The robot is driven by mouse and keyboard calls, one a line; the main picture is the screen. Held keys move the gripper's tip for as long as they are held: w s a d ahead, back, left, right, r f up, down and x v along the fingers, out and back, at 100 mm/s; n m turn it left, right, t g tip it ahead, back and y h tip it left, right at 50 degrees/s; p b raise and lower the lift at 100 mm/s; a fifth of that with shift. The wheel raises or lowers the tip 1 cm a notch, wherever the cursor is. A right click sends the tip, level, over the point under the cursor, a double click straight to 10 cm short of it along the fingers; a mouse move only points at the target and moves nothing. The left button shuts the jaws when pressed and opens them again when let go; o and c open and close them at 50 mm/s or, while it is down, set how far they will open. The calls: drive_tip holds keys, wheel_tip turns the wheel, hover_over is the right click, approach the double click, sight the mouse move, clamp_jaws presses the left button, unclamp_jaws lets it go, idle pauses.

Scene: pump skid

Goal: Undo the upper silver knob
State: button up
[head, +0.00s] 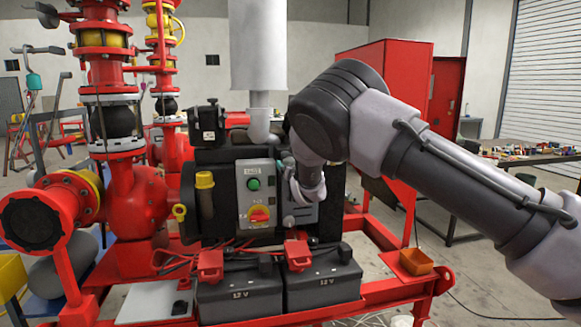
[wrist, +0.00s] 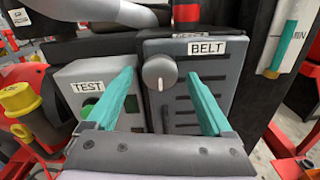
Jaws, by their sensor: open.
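The upper silver knob (wrist: 160,72) is round with a white mark on its face. It sits at the top left of a dark grey slotted cover (wrist: 205,75) under a BELT label. My gripper (wrist: 161,76) is open, with one teal finger on each side of the knob in the wrist view. Gaps show between the fingers and the knob, and I cannot tell how far off in depth they are. In the head view my wrist (head: 310,185) is in front of the cover (head: 302,214) and hides the upper knob.
A grey TEST box (head: 257,192) with a green button and a red-yellow switch stands just left of the cover. It also shows in the wrist view (wrist: 75,80). Two black batteries (head: 322,283) lie below. Red pipework (head: 130,200) stands at left.

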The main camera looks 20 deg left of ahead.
clamp_jaws()
